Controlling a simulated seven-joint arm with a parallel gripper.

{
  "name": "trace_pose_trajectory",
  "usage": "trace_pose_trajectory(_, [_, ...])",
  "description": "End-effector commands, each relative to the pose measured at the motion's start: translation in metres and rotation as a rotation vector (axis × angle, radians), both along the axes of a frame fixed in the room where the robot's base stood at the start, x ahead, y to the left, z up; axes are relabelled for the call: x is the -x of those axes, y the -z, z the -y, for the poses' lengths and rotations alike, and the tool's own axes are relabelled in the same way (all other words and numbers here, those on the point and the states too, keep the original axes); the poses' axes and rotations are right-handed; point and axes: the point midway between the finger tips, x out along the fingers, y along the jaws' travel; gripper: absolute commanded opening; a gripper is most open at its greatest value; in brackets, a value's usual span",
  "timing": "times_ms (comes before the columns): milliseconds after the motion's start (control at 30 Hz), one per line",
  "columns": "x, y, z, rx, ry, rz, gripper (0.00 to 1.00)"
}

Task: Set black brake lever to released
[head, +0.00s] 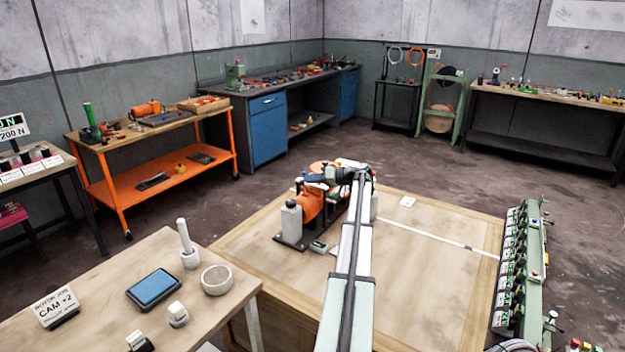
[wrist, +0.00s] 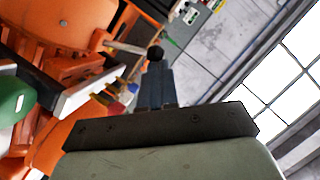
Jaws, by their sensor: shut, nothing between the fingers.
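An orange machine (head: 312,206) stands on a dark base on the large wooden table, partly hidden by my arm. My gripper (wrist: 155,75) is shut and empty in the wrist view, its dark fingers together. A black ball knob (wrist: 155,53) on a pale rod shows just beyond the fingertips. It looks like the end of a lever, but I cannot be sure it is the brake lever or whether the fingers touch it. The orange machine body (wrist: 65,22) fills the left of the wrist view. In the head view the gripper is too small to read its jaws.
A nearer bench (head: 90,290) holds a grey bowl (head: 217,280) and a blue-screened tablet (head: 153,289).

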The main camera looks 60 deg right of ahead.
Motion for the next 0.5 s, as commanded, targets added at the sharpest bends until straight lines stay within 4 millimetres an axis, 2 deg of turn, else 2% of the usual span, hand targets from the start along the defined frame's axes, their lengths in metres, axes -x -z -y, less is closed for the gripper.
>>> trace_pose_trajectory(167, [0.003,-0.007,0.008,0.000,0.001,0.001,0.00])
trace_pose_trajectory(367, [0.018,-0.029,0.029,0.003,0.002,0.001,0.00])
trace_pose_trajectory(500, [0.047,-0.034,0.033,0.002,0.002,0.000,0.00])
